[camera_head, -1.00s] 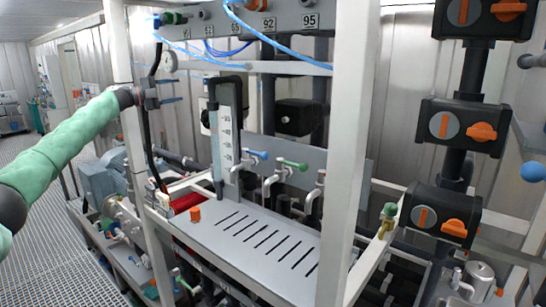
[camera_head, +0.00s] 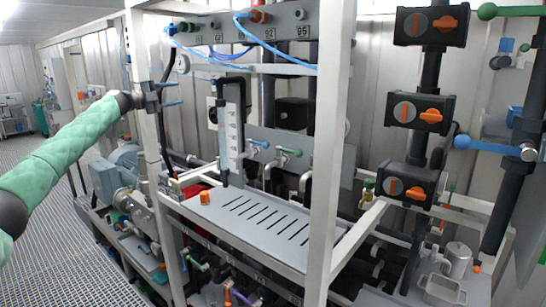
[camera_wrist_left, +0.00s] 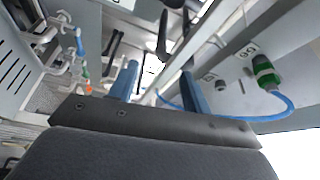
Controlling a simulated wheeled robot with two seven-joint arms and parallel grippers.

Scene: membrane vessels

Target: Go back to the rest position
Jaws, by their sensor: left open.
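My left arm, in a green sleeve, comes in from the left in the head view. My left gripper (camera_head: 173,93) is open and empty, with two blue fingers pointing right, and looks close to the white frame's left post (camera_head: 148,110). The fingers also show apart in the left wrist view (camera_wrist_left: 160,88), with nothing between them. My right gripper is not in view.
The white frame's front post (camera_head: 326,150) stands mid-view. A slotted grey shelf (camera_head: 250,228) carries an orange cap (camera_head: 205,197). Black valves with orange handles (camera_head: 421,112) are at right. A blue hose (camera_wrist_left: 270,115) runs near the fingers. Open grating floor (camera_head: 60,240) lies at left.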

